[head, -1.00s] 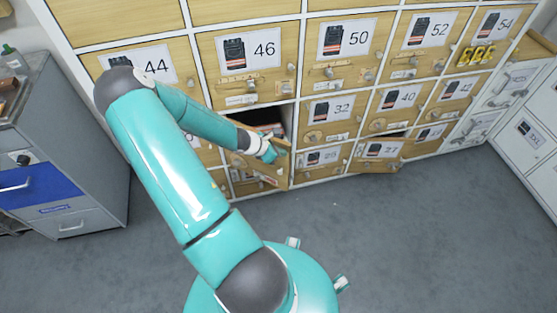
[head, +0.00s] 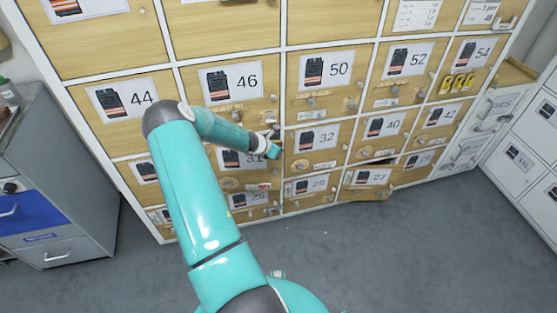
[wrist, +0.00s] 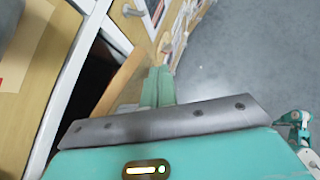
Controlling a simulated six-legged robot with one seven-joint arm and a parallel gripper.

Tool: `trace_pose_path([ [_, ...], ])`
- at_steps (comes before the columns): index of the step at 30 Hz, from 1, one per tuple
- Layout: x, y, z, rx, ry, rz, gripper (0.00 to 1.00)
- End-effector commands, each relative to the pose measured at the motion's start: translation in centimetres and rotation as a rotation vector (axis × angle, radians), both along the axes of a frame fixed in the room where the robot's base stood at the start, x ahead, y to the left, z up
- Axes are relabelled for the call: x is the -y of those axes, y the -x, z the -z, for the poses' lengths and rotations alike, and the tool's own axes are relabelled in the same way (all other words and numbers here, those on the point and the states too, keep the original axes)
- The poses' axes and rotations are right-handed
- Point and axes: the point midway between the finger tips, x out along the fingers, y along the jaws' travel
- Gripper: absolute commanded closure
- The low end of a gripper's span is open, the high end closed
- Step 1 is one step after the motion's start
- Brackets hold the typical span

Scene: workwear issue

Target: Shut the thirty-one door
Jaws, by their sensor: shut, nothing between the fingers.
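The thirty-one door (head: 228,160) is a pale wooden locker door with a 31 label, partly hidden behind my arm in the head view. It stands almost in line with its neighbours there. In the wrist view a dark gap shows beside the wooden door edge (wrist: 117,82), so it looks slightly ajar. My gripper (head: 275,150) is at the door's right side, in front of the locker face. Its fingers are shut and empty, and they show close against the door in the wrist view (wrist: 158,82). Whether they touch it I cannot tell.
The 27 door (head: 370,178) stands ajar, lower right. Doors 46 (head: 230,82), 32 (head: 316,138) and 25 (head: 252,199) around the thirty-one door look shut. A grey cabinet (head: 60,180) stands at the left, white lockers (head: 535,150) at the right. The grey floor in front is clear.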

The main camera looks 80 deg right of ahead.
Motion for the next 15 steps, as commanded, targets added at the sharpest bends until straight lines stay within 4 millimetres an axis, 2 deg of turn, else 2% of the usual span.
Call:
trace_pose_path([
  [6,3.1,-0.9,0.1,-0.003,-0.001,-0.126,1.00],
  [15,5.8,-1.6,0.1,-0.002,0.000,-0.308,1.00],
])
